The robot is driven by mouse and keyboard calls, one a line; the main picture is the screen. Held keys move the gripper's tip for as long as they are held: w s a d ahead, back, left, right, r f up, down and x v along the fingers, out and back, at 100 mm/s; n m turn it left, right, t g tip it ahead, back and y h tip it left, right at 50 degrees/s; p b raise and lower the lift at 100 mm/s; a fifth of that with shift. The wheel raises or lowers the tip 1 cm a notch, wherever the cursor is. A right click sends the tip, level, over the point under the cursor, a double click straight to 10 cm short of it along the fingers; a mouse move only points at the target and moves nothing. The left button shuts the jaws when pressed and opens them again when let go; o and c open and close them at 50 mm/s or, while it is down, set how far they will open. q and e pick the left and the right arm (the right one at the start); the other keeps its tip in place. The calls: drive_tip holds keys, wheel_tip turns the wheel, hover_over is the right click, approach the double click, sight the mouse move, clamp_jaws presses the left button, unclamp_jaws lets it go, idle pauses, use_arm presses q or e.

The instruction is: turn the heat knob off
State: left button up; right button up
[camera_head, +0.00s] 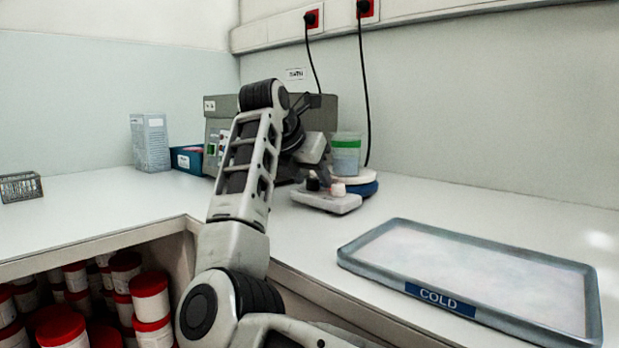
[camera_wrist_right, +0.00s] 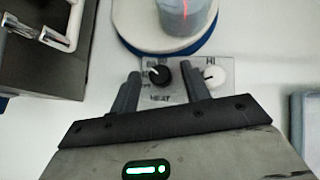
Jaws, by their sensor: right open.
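The heat knob is a black round knob (camera_wrist_right: 160,75) with a white pointer line toward the upper left, beside the printed word HEAT in the right wrist view. A white knob (camera_wrist_right: 214,77) sits to its right on the same panel. In the head view the black knob (camera_head: 313,182) and white knob (camera_head: 338,188) stand on a light grey control box (camera_head: 335,204). My right gripper (camera_wrist_right: 161,84) is open, its two fingers on either side of the black knob. I cannot tell whether they touch it. My left gripper is not in view.
A blue-based round plate (camera_head: 366,188) with a green-banded beaker (camera_head: 346,150) stands just behind the control box. A grey machine (camera_head: 216,135) is behind my arm. A COLD tray (camera_head: 375,269) lies at the right. The counter between is clear.

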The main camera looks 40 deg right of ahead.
drive_tip(key=c, duration=1)
